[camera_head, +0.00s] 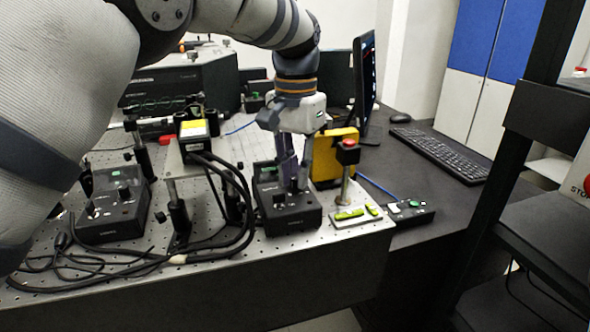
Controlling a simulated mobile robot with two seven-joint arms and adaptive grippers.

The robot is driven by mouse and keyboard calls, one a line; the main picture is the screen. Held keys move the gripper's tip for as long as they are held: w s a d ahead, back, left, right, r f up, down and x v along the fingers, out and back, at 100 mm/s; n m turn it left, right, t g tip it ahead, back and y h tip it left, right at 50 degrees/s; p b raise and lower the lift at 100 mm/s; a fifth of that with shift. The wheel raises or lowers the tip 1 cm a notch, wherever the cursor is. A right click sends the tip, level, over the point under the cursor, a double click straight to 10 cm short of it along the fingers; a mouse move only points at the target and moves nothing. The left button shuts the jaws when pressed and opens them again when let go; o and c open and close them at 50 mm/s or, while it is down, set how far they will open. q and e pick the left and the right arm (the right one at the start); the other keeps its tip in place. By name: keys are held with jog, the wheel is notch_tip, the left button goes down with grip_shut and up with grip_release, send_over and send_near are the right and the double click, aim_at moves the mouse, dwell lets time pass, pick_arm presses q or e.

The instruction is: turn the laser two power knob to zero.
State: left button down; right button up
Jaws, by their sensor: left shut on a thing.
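A black laser control box (291,221) sits near the front edge of the perforated bench, at the centre of the picture. Its label is too small to read surely. My left gripper (298,189) reaches down from above onto the top of this box. Its fingers are shut on the power knob, which they mostly hide. A similar black control box (112,209) with a knob and a green switch stands at the left. My right gripper does not show.
A cabled laser mount (195,150) stands between the boxes, with loose black cables around it. A post with a red top (347,150) and a yellow block (333,158) stand right of my gripper. A keyboard (440,153) lies farther right.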

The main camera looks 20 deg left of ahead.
aim_at(296, 177)
pick_arm(q)
jog(key=shift+r+n, duration=0.1)
jog(key=shift+n, duration=1)
jog(key=c, duration=1.8)
grip_release()
jog(key=shift+r, duration=5.95)
